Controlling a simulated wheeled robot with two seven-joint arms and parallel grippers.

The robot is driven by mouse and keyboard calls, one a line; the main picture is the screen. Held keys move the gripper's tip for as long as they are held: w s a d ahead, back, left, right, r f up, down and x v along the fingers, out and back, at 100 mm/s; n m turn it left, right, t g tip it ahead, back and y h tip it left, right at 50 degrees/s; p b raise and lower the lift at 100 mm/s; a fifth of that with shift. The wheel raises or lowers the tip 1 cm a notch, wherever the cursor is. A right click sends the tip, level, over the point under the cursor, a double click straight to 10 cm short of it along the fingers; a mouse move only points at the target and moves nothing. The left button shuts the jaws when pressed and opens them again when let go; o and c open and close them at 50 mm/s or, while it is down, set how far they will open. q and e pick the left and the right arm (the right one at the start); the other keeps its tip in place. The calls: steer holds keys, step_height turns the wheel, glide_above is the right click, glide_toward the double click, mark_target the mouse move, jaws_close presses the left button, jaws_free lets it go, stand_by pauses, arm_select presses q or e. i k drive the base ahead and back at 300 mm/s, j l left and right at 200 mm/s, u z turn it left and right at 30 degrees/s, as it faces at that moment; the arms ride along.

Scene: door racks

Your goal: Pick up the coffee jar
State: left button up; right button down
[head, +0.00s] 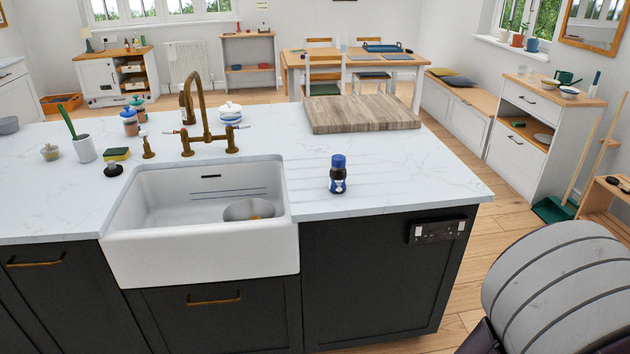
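The coffee jar (338,175) is a small dark jar with a blue lid and a blue label. It stands upright on the white marble counter (410,180), right of the sink and near the counter's front edge. Nothing touches it. Neither gripper shows in the head view. A grey and black rounded part at the lower right seems to be my own arm, and its gripper is out of the picture.
The white sink (200,262) with a metal bowl (246,210) lies left of the jar. A brass tap (200,110) rises behind it. A wooden board (362,114) lies behind the jar. The counter around the jar is clear. Open floor (478,268) lies to the right.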

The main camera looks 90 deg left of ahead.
mark_target(337, 172)
steer(key=u, duration=2.85)
steer(key=z, duration=0.45)
